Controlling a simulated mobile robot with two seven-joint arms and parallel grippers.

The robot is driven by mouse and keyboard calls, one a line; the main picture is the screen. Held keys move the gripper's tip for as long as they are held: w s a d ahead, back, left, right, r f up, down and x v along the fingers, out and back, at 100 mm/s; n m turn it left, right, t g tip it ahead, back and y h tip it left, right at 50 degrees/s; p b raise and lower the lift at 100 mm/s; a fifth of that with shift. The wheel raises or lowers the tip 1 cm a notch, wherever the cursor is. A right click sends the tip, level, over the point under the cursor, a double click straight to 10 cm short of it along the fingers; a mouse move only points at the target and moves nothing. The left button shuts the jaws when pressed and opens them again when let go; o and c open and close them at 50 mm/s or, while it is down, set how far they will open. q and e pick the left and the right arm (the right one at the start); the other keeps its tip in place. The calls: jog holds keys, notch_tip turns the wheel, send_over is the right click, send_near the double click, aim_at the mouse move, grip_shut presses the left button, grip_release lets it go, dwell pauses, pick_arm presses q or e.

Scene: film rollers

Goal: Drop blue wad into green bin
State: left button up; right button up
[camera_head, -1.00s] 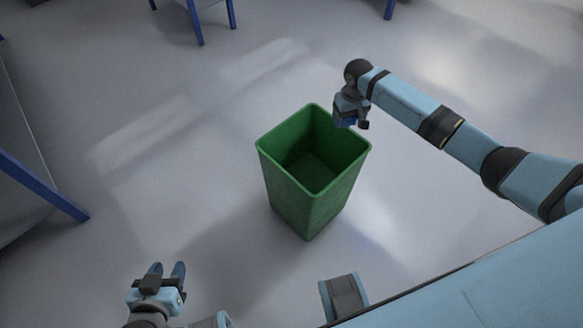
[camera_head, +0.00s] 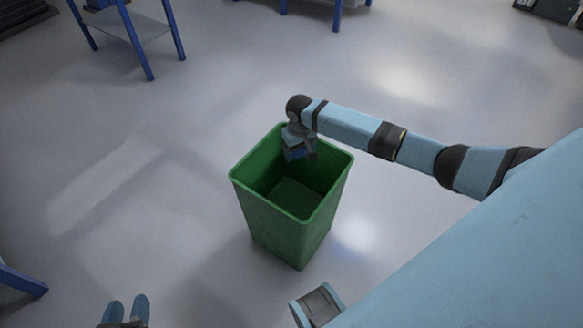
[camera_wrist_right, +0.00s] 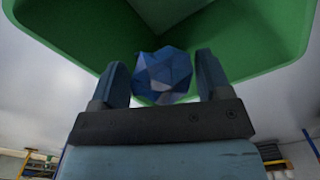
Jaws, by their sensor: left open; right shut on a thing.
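The green bin (camera_head: 290,232) stands upright on the floor in the middle of the head view, its open top facing up. My right gripper (camera_head: 299,153) is over the bin's opening, near its far side. In the right wrist view my right gripper (camera_wrist_right: 162,82) is shut on the blue wad (camera_wrist_right: 163,73), a faceted crumpled ball between the two fingers. The green bin (camera_wrist_right: 85,30) fills the upper part of that view behind the wad. The wad (camera_head: 297,154) shows only in small part in the head view. My left gripper (camera_head: 126,308) is open and empty at the bottom left.
Blue-legged tables (camera_head: 133,33) stand at the top left and top middle. A blue table leg (camera_head: 22,281) shows at the lower left edge. The grey floor around the bin is clear.

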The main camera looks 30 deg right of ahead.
jog(key=shift+f+b, duration=0.35)
jog(key=shift+f, duration=0.2)
pick_arm(q)
jog(key=shift+w+d+r+t+h, duration=0.15)
jog(key=shift+d+r+t, duration=0.1)
jog(key=shift+r, duration=0.1)
jog(key=shift+w+d+r+t+h, duration=0.1)
jog(key=shift+w+r+t+h, duration=0.05)
jog(key=shift+r+t, duration=0.15)
pick_arm(e)
jog(key=o, duration=1)
jog(key=shift+c, duration=0.2)
jog(key=shift+r, duration=0.1)
jog(key=shift+r, duration=0.35)
notch_tip(320, 180, up, 5)
jog(key=shift+r+p, duration=0.1)
jog(key=shift+p, duration=1.05)
pick_arm(q)
jog(key=f, duration=0.1)
jog(key=s+a+f+g+y+p, duration=0.1)
jog(key=a+f+g+p, duration=0.1)
jog(key=shift+s+a+f+y, duration=0.1)
jog(key=shift+s+f+y, duration=0.05)
jog(key=shift+s+y, duration=0.2)
pick_arm(e)
notch_tip(320, 180, up, 8)
